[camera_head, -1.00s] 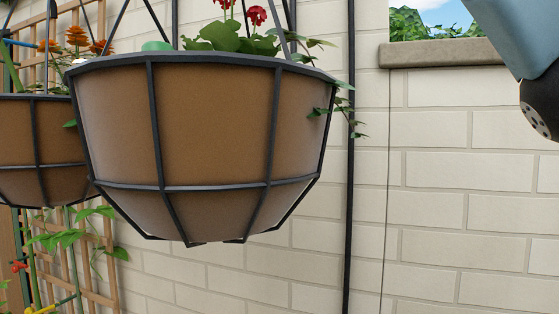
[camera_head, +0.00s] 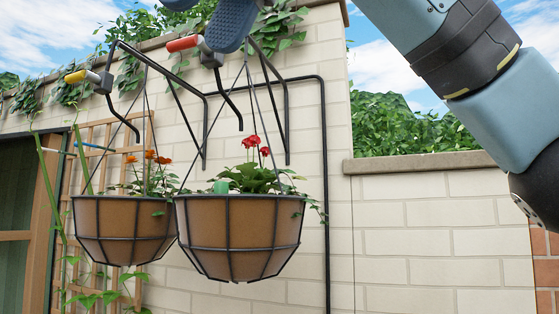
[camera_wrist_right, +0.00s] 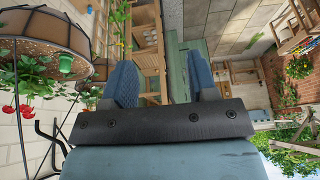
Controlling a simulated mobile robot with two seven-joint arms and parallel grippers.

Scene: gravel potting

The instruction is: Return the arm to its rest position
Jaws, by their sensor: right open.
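My right arm (camera_head: 455,45) comes in from the upper right of the head view. The fingertips of my right gripper (camera_head: 205,14) show at the top edge, in front of the wall and above the hanging baskets; the rest of the hand is out of frame. In the right wrist view the two blue-grey fingers of the right gripper (camera_wrist_right: 163,78) stand wide apart with nothing between them. The gripper is open and empty. My left gripper is in neither view.
Two brown hanging baskets, a nearer one (camera_head: 235,235) with red flowers and a left one (camera_head: 120,230) with orange flowers, hang from black brackets. Red (camera_head: 183,43) and yellow (camera_head: 75,76) crank handles sit near the brackets. A pale brick wall (camera_head: 430,225) stands behind.

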